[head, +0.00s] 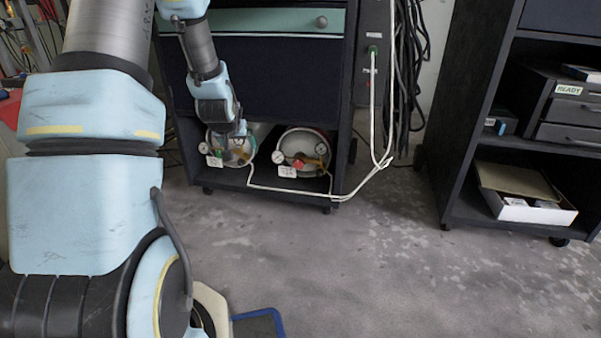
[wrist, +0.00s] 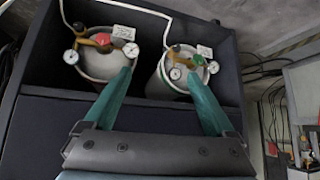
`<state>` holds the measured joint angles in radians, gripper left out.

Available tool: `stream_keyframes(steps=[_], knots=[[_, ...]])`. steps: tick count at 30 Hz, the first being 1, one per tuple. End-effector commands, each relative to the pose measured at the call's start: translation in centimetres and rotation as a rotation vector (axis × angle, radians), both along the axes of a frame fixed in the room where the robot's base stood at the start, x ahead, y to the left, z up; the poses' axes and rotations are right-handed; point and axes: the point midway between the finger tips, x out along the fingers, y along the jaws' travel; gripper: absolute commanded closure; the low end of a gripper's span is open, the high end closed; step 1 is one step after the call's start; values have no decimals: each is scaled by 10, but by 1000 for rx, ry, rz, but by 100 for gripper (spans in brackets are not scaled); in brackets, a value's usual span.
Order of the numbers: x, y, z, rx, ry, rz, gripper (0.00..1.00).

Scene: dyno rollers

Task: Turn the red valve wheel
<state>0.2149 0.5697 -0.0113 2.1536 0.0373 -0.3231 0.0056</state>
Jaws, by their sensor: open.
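The red valve wheel (head: 298,164) sits on the front of the right gas cylinder (head: 310,142) in the cabinet's low bay. In the wrist view the scene is turned over, and the red wheel (wrist: 131,49) is on the left cylinder (wrist: 97,68). A green valve wheel (wrist: 198,59) is on the other cylinder (wrist: 165,88). My gripper (wrist: 160,70) is open and empty, its teal fingers spread wide. The left finger overlaps the red wheel's cylinder and the right one the green wheel's cylinder. In the head view my gripper (head: 238,135) is in front of the left cylinder, left of the red wheel.
Round gauges (head: 278,157) and white tags (head: 287,171) flank the valves. The bay's dark walls and shelf surround the cylinders. A white hose (head: 376,120) runs down the cabinet's right side. A shelf unit with a white box (head: 530,208) stands right. The grey floor between is clear.

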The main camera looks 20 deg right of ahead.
Motion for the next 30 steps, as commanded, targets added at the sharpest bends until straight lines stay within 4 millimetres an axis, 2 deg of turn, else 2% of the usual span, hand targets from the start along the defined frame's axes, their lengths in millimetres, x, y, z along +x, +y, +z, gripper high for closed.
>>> stream_keyframes(steps=[1,6,9,12,16,21,27,30], knots=[[18,-15,-18,-11,-41,-21,11],[71,-63,-58,-70,-222,-80,11],[92,-91,-83,-109,-325,-113,11],[103,-117,-111,-152,-427,-144,11],[106,-146,-146,-212,-556,-181,11],[95,-170,-180,-280,-690,-214,11],[85,-179,-196,-318,-763,-229,11],[89,-183,-197,-323,-772,-229,11]])
